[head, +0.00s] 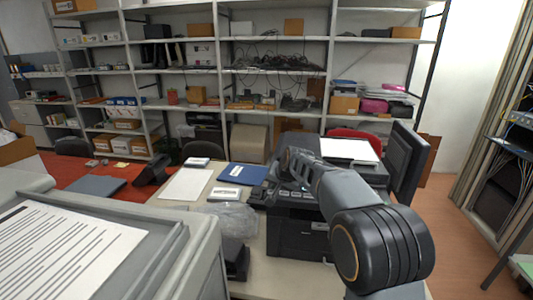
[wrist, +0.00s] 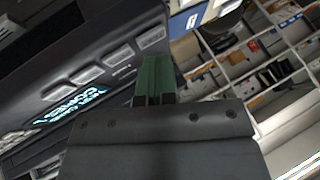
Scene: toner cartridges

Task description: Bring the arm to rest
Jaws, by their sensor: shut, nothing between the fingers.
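My gripper (wrist: 155,82) shows in the wrist view with its green fingertips together and nothing between them. It is close to the control panel of a black printer (wrist: 85,75), with grey buttons and a lit display on the left. I cannot tell whether the fingertips touch the panel. In the head view my arm reaches from the lower right over the black printer (head: 298,238). The fingertips cannot be made out there, and the arm hides part of the printer. No toner cartridge can be clearly made out.
A large grey machine with a printed page (head: 65,250) fills the lower left. A blue folder (head: 243,174), a white sheet (head: 186,184) and a clear plastic bag (head: 232,216) lie on the table. A dark monitor (head: 406,160) stands right of my arm. Loaded shelves (head: 185,72) line the back.

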